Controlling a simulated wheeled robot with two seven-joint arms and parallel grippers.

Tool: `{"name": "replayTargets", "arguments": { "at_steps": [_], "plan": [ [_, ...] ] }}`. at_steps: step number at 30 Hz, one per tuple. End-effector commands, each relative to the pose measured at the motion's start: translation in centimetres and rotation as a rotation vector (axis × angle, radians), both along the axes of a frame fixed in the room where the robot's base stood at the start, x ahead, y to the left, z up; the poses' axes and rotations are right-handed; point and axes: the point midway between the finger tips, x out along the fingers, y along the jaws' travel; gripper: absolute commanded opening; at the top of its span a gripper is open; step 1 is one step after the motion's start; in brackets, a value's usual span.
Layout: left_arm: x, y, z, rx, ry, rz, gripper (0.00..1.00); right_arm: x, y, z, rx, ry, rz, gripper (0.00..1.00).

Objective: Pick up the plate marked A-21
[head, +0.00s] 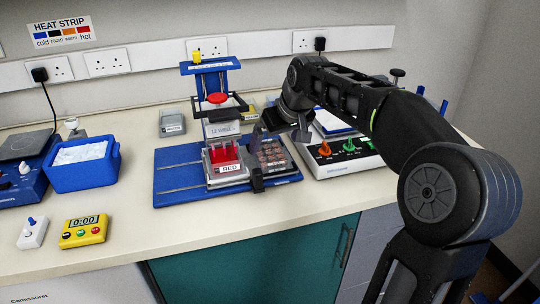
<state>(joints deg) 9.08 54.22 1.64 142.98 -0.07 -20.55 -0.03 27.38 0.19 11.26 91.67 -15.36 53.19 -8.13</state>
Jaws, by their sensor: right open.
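No marking A-21 is readable in the head view. A dark multi-well plate (271,155) lies on the right part of a blue board, partly behind a black upright piece. To its left is a clear plate with a red insert (224,157), and its front label reads RED. Behind them a grey block (221,130) is labelled 12 WELLS. My right gripper (284,122) is open, pointing down just above and behind the dark plate; it looks empty. My left gripper is out of view.
The blue board (177,178) has slotted rails. A blue stand (211,68) rises behind it. A device with coloured knobs (340,153) is close on the right. A blue tub (82,163) and yellow timer (84,231) are at left.

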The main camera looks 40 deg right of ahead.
Motion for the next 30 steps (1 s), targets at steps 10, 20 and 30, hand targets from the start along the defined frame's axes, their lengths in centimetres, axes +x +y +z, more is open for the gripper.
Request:
{"name": "replayTargets", "arguments": {
  "at_steps": [10, 20, 30],
  "plan": [
    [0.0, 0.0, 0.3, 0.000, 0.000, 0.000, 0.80, 0.9, -0.1, -1.9, 0.001, 0.004, 0.001, 1.00],
    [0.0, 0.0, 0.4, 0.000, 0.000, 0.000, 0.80, 2.4, -0.4, -4.6, 0.000, 0.000, 0.000, 1.00],
    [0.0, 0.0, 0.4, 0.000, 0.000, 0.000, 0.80, 2.4, -0.4, -4.6, 0.000, 0.000, 0.000, 1.00]
  ]
}}
